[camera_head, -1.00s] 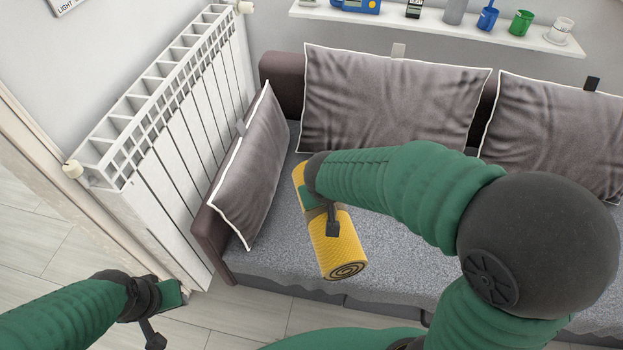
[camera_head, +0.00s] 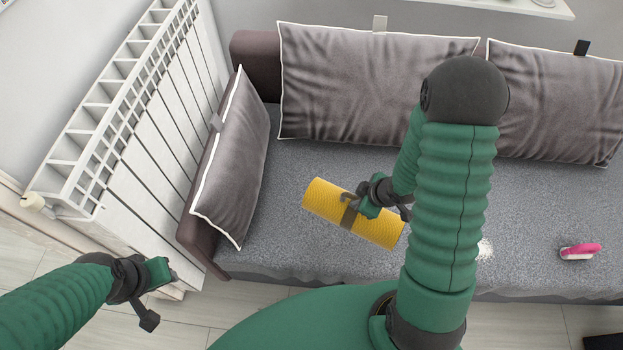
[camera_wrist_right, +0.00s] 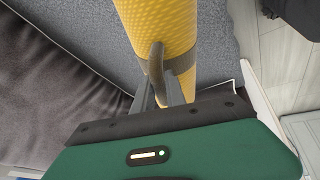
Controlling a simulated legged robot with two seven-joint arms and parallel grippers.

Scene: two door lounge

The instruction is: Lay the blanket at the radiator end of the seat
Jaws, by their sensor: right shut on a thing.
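The blanket is a yellow roll (camera_head: 325,201) with a dark band around its middle. It is over the radiator-side part of the grey seat (camera_head: 300,160), lying diagonally in the head view. I cannot tell whether it touches the seat. My right gripper (camera_head: 357,203) is shut on the blanket at the band. In the right wrist view, the fingers (camera_wrist_right: 160,92) are at the grey band of the yellow roll (camera_wrist_right: 160,22). The white radiator (camera_head: 150,140) stands left of the sofa's arm. My left gripper (camera_head: 165,285) is away from the sofa, low at the left; its jaws are unclear.
A grey cushion (camera_head: 235,155) leans on the radiator-side arm. Two back cushions, the left one (camera_head: 370,85) and the right one (camera_head: 550,105), line the backrest. A pink brush (camera_head: 580,251) and a white patch (camera_head: 486,249) are on the seat at right. Bare seat surrounds the roll.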

